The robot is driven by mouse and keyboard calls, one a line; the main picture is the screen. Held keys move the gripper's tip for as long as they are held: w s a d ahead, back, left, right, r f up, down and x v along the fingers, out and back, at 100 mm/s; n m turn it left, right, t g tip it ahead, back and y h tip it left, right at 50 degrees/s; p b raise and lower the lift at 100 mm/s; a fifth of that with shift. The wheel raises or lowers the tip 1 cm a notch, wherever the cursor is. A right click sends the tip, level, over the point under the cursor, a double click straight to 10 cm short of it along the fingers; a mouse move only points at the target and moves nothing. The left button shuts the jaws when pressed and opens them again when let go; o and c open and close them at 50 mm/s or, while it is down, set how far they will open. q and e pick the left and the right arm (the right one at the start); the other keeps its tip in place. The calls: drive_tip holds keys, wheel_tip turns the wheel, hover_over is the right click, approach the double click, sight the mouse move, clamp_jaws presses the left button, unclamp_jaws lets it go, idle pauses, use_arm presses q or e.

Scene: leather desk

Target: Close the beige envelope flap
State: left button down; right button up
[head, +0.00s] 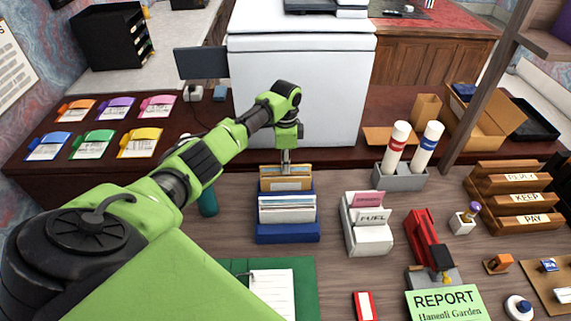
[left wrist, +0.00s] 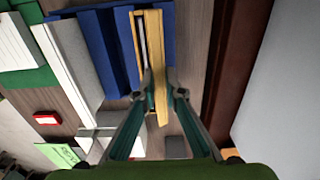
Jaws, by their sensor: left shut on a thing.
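Beige envelopes (head: 286,184) stand upright in the rear slot of a blue desk holder (head: 288,232). My left gripper (head: 286,163) comes down from above at the top edge of the rear beige piece. In the left wrist view my left gripper (left wrist: 162,92) is shut on a beige sheet edge, seen close to the beige envelope (left wrist: 152,42). A narrow dark gap shows along the envelope there. I cannot tell whether the held edge is the flap itself. My right gripper is not in view.
White envelopes (head: 286,208) fill the holder's front slot. A white card box (head: 367,238) stands to the right and a teal bottle (head: 208,202) to the left. A large white cabinet (head: 298,95) rises behind. Two capped tubes (head: 397,145) stand at right.

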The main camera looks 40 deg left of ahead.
use_arm(q)
drive_tip(key=shift+s+d+r+t+y+p, duration=0.2)
drive_tip(key=shift+t+y+p, duration=0.3)
drive_tip(key=shift+p, duration=1.15)
drive_tip(key=shift+s+d+r+t+y+p, duration=0.1)
drive_tip(key=shift+s+t+y+p, duration=0.25)
drive_tip(key=shift+p, duration=1.25)
drive_tip(key=shift+f+t+y+p, duration=0.1)
drive_tip(key=shift+t+y+p, duration=0.15)
drive_tip(key=shift+t+p, duration=0.15)
drive_tip(key=shift+d+f+t, duration=0.1)
drive_tip(key=shift+t, duration=0.25)
drive_tip(key=shift+w+f, duration=0.1)
drive_tip(key=c, duration=2.1)
unclamp_jaws()
